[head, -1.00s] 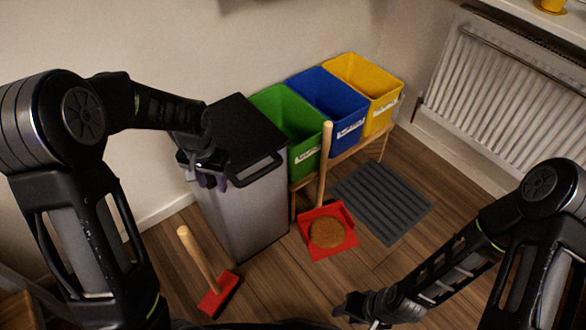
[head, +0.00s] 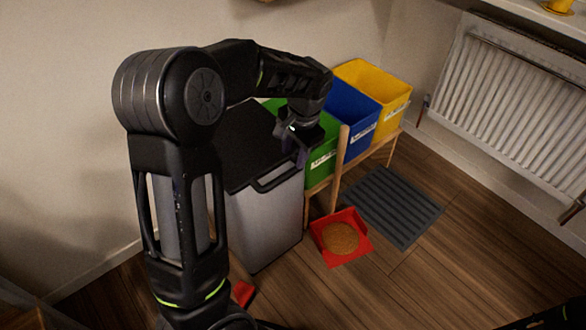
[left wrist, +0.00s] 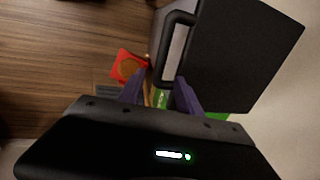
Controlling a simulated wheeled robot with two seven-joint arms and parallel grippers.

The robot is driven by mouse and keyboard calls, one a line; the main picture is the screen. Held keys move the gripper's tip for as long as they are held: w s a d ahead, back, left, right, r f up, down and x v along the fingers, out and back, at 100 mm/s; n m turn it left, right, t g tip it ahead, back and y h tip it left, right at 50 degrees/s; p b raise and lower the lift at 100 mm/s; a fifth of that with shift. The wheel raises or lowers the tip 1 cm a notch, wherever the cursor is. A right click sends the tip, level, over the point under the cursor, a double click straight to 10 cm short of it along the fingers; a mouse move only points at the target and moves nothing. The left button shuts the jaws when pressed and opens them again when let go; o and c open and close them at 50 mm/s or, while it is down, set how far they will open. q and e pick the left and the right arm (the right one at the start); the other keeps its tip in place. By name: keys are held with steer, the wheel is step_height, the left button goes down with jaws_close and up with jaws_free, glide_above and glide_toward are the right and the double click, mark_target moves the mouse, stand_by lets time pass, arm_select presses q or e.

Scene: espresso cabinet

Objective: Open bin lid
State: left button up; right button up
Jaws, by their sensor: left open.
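The grey bin (head: 262,222) stands on the floor against the wall. Its black lid (head: 245,135) lies flat on top, closed, with a black loop handle (head: 279,181) on the front edge. The lid (left wrist: 240,50) and handle (left wrist: 167,45) also show in the left wrist view. My left gripper (head: 297,150) is above the lid's right side, close to the handle's right end. In the left wrist view its purple fingers (left wrist: 156,92) are apart with nothing held between them; the handle is just beyond them. My right gripper is out of view.
Green (head: 318,160), blue (head: 352,122) and yellow (head: 372,90) boxes stand on a wooden bench right of the bin. A red dustpan (head: 325,247) and grey mat (head: 392,205) lie on the floor. A red brush (head: 243,293) is partly hidden by my left arm.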

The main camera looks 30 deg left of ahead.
mark_target(290, 171)
arm_select(q)
steer(key=f, duration=0.2)
steer(key=a+f+b, duration=0.1)
steer(key=f, duration=0.4)
steer(key=shift+w+a+f+b, duration=0.2)
steer(key=shift+a+f+b, duration=0.05)
steer(key=shift+f+b, duration=0.15)
steer(key=shift+c, duration=0.2)
jaws_close()
stand_by(0.9)
